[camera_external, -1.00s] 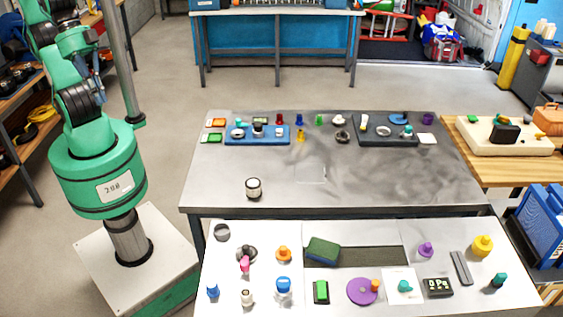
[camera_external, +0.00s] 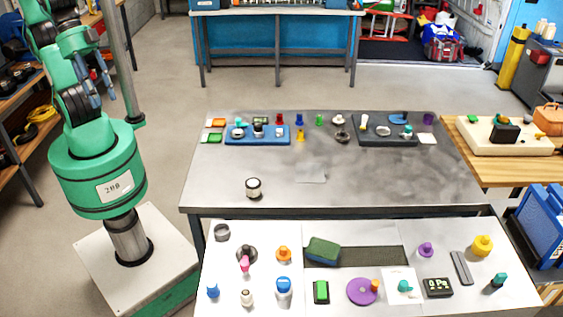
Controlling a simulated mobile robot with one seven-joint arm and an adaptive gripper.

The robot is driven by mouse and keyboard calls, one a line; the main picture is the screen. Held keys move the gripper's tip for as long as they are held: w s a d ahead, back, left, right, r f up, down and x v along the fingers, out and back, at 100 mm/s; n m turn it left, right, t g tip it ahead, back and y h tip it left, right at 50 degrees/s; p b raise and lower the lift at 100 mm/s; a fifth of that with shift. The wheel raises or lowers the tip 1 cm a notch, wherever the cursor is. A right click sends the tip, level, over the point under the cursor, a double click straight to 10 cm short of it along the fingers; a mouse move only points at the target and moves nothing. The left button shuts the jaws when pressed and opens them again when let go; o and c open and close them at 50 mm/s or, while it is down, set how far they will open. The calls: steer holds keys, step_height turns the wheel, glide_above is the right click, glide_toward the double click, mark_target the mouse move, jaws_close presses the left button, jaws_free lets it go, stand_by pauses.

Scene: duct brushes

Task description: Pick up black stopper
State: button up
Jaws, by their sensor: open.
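My gripper (camera_external: 95,87) hangs at the upper left beside my folded arm, above my base and well to the left of both tables. Its two slim blue-grey fingers look apart, with nothing seen between them. No piece is clearly readable as the black stopper at this size. Dark candidates are a round dark piece (camera_external: 246,253) at the left of the white front table, partly behind a pink piece, and a small dark-topped piece (camera_external: 258,130) on the blue tray. My gripper is far from both.
A black-and-white cylinder (camera_external: 254,188) stands on the grey table (camera_external: 225,175), whose middle is mostly clear. A blue tray (camera_external: 232,140) and a dark tray (camera_external: 375,141) with small parts sit at its back. The white front table (camera_external: 225,295) holds several coloured knobs and a green-and-black sponge-like block (camera_external: 322,251).

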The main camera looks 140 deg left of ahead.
steer(key=w+a+f+n+g, duration=0.1)
steer(key=w+a+f+n, duration=0.2)
steer(key=w, duration=0.7)
steer(key=w+a+f+g+b, duration=0.1)
steer(key=w+a+f, duration=0.2)
steer(key=w+f, duration=0.5)
steer(key=w+a+f+n+g, duration=0.15)
steer(key=w+a, duration=0.25)
steer(key=w, duration=0.8)
steer(key=w+a+f+n, duration=0.1)
steer(key=w+a+f, duration=0.1)
steer(key=w+f, duration=0.2)
steer(key=w+a+f+n, duration=0.1)
steer(key=w+a+f, duration=0.2)
steer(key=f, duration=0.7)
steer(key=shift+w+g+y, duration=0.4)
steer(key=shift+w+g, duration=0.05)
steer(key=shift+w, duration=0.3)
steer(key=shift+f, duration=0.15)
steer(key=b, duration=0.2)
glide_above(245, 246)
steer(key=shift+s+f, duration=0.15)
steer(key=shift+f, duration=1.95)
steer(key=shift+s+f, duration=0.1)
steer(key=shift+f, duration=2)
